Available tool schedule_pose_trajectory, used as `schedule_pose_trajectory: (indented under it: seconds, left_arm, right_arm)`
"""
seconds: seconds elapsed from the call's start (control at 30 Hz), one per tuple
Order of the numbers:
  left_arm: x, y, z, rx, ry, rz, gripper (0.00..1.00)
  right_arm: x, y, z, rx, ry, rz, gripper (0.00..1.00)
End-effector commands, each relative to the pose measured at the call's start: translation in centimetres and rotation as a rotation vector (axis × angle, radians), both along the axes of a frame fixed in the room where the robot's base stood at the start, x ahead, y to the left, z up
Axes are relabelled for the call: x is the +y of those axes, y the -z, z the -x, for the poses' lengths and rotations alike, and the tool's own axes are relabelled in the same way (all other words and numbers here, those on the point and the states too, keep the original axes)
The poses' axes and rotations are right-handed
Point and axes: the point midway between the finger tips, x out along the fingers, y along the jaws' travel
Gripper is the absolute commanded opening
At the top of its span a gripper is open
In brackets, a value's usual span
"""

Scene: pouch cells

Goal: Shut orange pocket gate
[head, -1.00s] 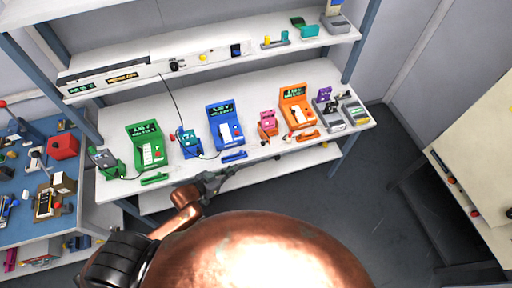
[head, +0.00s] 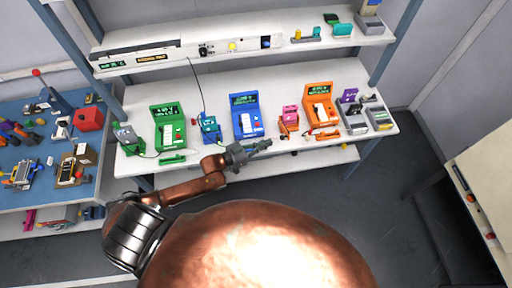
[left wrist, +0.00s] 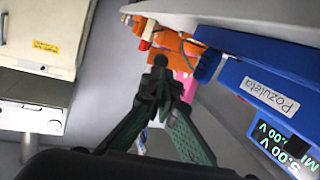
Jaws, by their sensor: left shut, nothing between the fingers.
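The orange device (head: 320,106) stands on the white middle shelf, right of centre in the head view. A small orange bar-shaped gate (head: 327,134) sticks out in front of it at the shelf's front edge. Orange parts (left wrist: 178,46) also show beyond my fingers in the left wrist view. My left gripper (head: 266,144) is shut and empty at the shelf's front edge, before the blue device (head: 246,116), left of and apart from the orange gate. Its fingers (left wrist: 160,68) come together at the tips in the left wrist view. My right gripper is not in view.
A pink device (head: 289,119) stands between the blue and orange ones. Green (head: 168,126) and grey devices (head: 379,117) stand farther along the white shelf (head: 223,90). In the left wrist view, the blue device's labelled side (left wrist: 271,96) is close on the right. The floor in front is clear.

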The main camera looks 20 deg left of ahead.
Motion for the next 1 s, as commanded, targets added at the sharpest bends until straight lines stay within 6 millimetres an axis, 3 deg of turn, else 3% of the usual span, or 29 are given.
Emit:
schedule_pose_trajectory:
  seconds: [0.1,0.33,0.77,1.0]
  left_arm:
    - [-1.3,0.2,-1.6,0.001,0.000,0.001,0.00]
    - [-2.5,0.5,-3.2,0.001,0.000,0.000,0.00]
    - [-2.6,0.6,-3.3,0.001,-0.002,0.000,0.00]
    - [-1.9,0.4,-2.9,0.007,-0.053,0.000,0.00]
  right_arm:
    - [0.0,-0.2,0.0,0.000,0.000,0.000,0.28]
    - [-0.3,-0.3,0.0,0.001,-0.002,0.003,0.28]
    - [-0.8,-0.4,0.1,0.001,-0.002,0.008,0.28]
    - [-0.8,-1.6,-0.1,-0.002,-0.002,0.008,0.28]
